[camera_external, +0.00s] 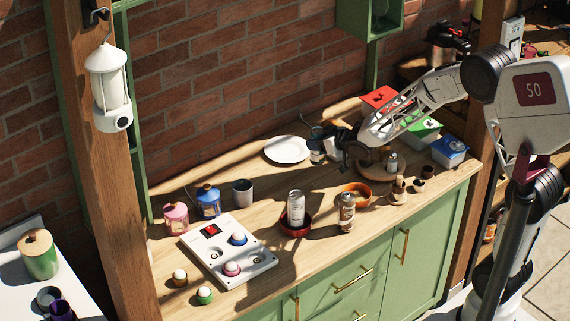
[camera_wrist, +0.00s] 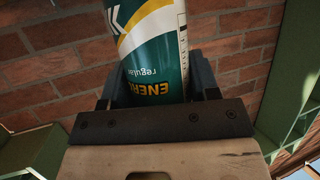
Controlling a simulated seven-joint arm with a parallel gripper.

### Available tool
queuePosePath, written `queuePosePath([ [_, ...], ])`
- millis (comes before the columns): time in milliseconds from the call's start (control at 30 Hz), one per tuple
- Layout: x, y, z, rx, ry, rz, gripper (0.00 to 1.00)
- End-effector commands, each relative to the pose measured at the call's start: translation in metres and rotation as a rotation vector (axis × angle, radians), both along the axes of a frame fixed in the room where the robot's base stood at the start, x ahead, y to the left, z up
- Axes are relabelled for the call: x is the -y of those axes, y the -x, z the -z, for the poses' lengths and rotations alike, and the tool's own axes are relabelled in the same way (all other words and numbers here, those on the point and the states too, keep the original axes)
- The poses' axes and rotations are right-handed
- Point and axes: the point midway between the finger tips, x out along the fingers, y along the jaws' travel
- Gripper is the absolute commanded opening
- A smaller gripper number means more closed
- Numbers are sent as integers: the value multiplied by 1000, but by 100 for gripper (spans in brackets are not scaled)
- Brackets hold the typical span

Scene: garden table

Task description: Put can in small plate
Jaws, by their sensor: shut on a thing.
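My gripper (camera_external: 332,143) is over the back of the wooden table, just right of the white plate (camera_external: 287,150). In the wrist view my gripper (camera_wrist: 158,88) is shut on a green, white and yellow can (camera_wrist: 155,52), with one finger on each side. The can's lettering, "ENER" and "regular", appears upside down. In the external view a small can shape (camera_external: 317,152) shows by the fingers, close to the plate's right edge. I cannot tell its exact height above the table. The plate is flat, round and empty.
A silver can (camera_external: 296,206) stands in a red bowl (camera_external: 296,227), with a brown jar (camera_external: 346,212) beside it. An orange bowl (camera_external: 356,194), wooden pieces and colored boxes (camera_external: 449,150) lie right. A grey cup (camera_external: 243,192), jars and a white panel (camera_external: 226,252) stand left.

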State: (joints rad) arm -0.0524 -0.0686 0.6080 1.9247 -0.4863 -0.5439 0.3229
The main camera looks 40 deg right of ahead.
Motion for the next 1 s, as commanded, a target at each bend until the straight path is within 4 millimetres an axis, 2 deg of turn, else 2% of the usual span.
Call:
queuePosePath([
  [200, 16, -5, -1, -2, 2, 3, 24],
  [667, 17, -7, -1, -2, 1, 2, 24],
  [833, 16, -17, 0, -1, 2, 1, 24],
  [1000, 14, -38, 3, -2, 3, 1, 24],
])
